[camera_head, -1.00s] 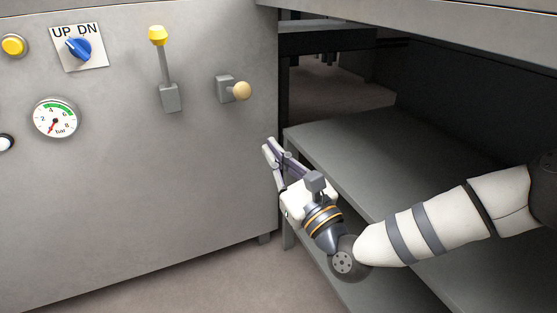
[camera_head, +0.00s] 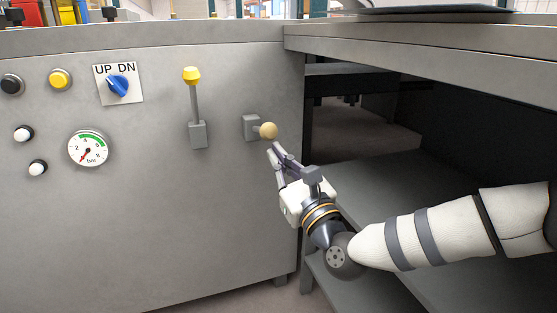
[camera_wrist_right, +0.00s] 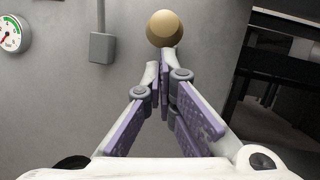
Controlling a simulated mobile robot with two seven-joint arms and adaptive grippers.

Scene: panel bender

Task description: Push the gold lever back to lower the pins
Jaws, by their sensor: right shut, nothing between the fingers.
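The lever with the gold ball knob (camera_head: 268,131) sticks out from a small grey mount (camera_head: 251,127) on the machine's front panel, near its right edge. In the right wrist view the gold ball (camera_wrist_right: 164,28) is just beyond the fingertips. My right gripper (camera_head: 275,152) is just below the ball in the head view, its fingers pointing up at it. In the right wrist view its fingers (camera_wrist_right: 163,68) are shut with nothing between them. I cannot tell whether the tips touch the ball. No pins can be made out. My left gripper is not in view.
Left of the gold knob is a yellow-topped lever (camera_head: 194,105) on a grey block. Further left are a blue UP/DN switch (camera_head: 118,86), a pressure gauge (camera_head: 90,149) and several buttons. Right of the panel is an open bay with a grey shelf (camera_head: 400,185) under the tabletop.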

